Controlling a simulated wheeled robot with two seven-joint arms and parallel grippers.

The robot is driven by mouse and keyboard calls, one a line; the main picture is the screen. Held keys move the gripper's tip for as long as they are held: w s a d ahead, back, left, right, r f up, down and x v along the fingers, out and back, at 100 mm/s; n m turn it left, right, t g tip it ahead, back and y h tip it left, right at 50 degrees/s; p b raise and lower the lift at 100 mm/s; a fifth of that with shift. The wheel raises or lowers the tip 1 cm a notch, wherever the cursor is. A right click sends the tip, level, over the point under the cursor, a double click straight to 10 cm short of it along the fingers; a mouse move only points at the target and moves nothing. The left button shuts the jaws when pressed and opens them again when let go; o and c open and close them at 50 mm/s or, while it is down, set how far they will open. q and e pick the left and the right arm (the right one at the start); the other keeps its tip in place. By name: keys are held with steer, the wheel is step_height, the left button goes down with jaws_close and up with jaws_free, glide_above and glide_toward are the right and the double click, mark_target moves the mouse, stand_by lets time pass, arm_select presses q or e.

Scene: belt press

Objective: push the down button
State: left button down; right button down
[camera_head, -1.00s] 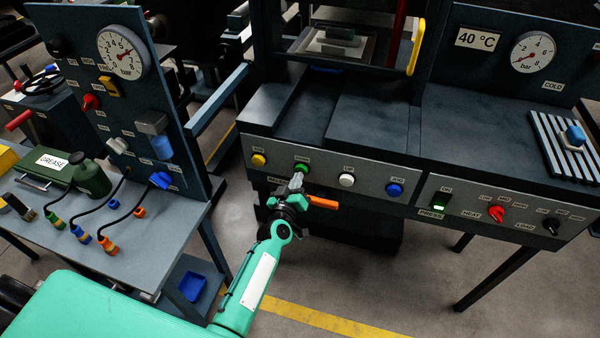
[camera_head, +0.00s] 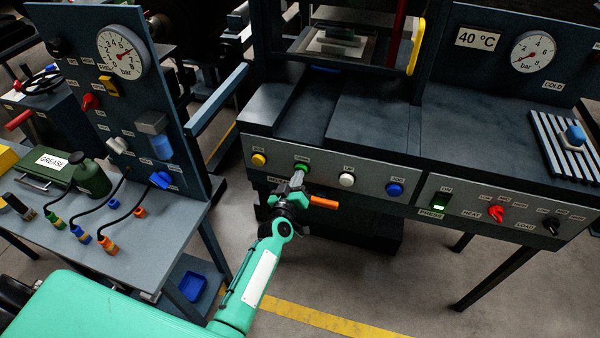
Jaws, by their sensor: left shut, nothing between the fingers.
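The green button (camera_head: 302,167) sits on the press's front panel, second from the left, under a small label that seems to read DOWN. My left gripper (camera_head: 298,174) is shut and empty. Its fingertips are right in front of the green button and cover its lower part. I cannot tell whether they touch it or whether the button is pressed in. My right gripper is not in view.
A yellow button (camera_head: 258,160) is left of the green one; a white button (camera_head: 347,180) and a blue button (camera_head: 394,189) are to its right. An orange handle (camera_head: 323,202) shows beside my gripper. A lit green press switch (camera_head: 440,202) is farther right.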

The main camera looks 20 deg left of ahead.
arm_select(q)
steer(key=shift+w, duration=0.25)
steer(key=s+p, duration=0.1)
steer(key=s, duration=0.4)
steer(key=shift+s+p, duration=0.3)
steer(key=shift+p, duration=0.1)
stand_by(0.3)
stand_by(0.7)
